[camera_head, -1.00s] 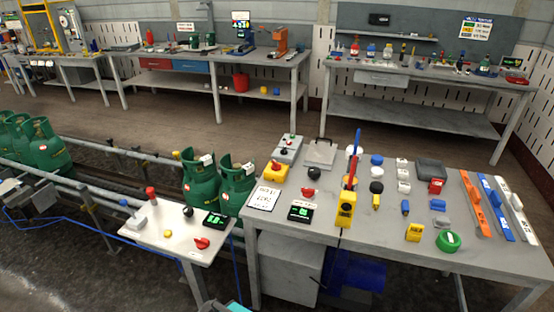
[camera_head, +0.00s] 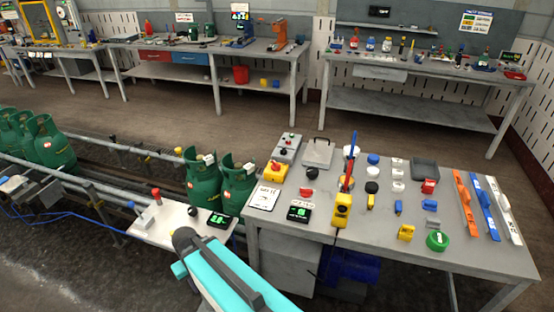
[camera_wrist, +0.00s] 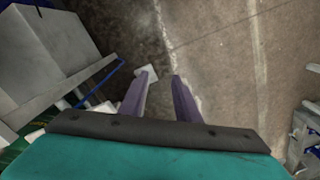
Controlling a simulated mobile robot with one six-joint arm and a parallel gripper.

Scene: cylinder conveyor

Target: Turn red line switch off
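A small white table (camera_head: 163,229) stands beside the conveyor, left of the large workbench. A red-topped control (camera_head: 156,194) and a blue-topped control (camera_head: 131,206) rise near its left side. A black knob (camera_head: 193,211) and a display with green digits (camera_head: 219,220) are on its right side. No readable label marks which one is the red line switch, and its setting cannot be read. My teal arm covers the front right of this table. My gripper (camera_wrist: 160,77) shows two separated fingers in the wrist view, with bare floor between them; it is open and empty.
The large grey workbench (camera_head: 395,258) at right holds several tools, knobs and a second display. Green gas cylinders (camera_head: 202,181) stand on the conveyor behind the small table. Blue cables lie at left. The aisle floor behind is clear.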

